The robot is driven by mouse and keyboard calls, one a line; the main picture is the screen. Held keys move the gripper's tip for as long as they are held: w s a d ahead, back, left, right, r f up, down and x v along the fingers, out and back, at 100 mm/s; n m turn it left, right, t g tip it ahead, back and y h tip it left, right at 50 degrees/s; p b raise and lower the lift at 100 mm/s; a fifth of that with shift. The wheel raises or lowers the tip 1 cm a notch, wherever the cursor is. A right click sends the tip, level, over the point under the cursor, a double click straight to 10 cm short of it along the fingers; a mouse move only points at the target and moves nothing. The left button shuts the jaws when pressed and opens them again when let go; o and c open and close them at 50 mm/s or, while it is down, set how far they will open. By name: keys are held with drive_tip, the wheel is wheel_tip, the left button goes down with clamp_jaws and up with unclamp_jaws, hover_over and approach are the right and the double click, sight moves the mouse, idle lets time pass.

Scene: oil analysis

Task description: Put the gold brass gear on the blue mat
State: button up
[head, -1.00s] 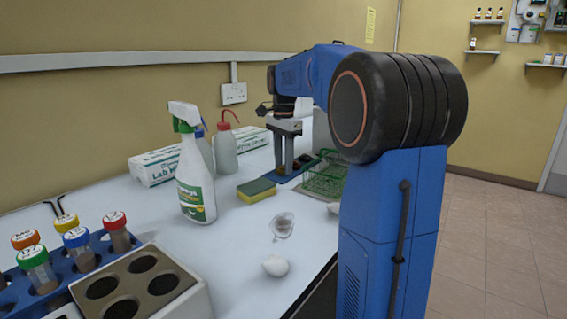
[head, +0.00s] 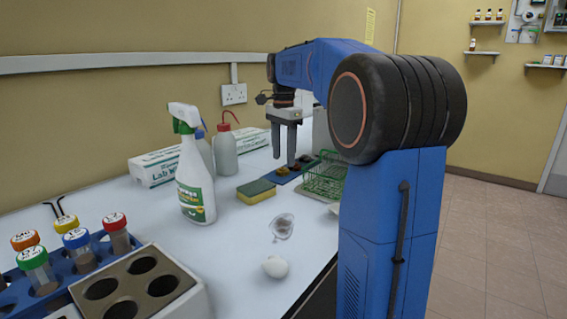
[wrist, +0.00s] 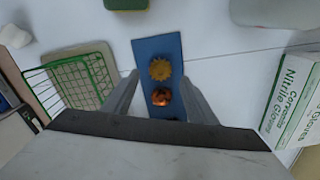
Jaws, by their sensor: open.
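The gold brass gear (wrist: 161,69) lies flat on the blue mat (wrist: 145,50), near the mat's middle in the wrist view. In the head view the gear (head: 282,170) is a small gold shape on the mat (head: 284,180). My gripper (wrist: 160,80) is open and empty above the mat, its fingers on either side of the mat in the wrist view. In the head view my gripper (head: 284,161) points down, its tips raised over the gear area. A shiny copper-coloured piece (wrist: 161,97) lies beside the gear on the mat, with a dark piece partly hidden beyond.
A green wire basket (head: 325,180) stands right of the mat. A yellow-green sponge (head: 256,191), spray bottle (head: 196,180) and red-capped wash bottle (head: 224,155) stand left. A glove box (wrist: 298,100) lies at the wrist view's right. The bench between is mostly clear.

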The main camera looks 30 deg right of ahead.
sight(284, 168)
wheel_tip(284, 168, up, 9)
drive_tip(key=shift+f, duration=0.2)
drive_tip(key=shift+s, duration=0.1)
idle(0.5)
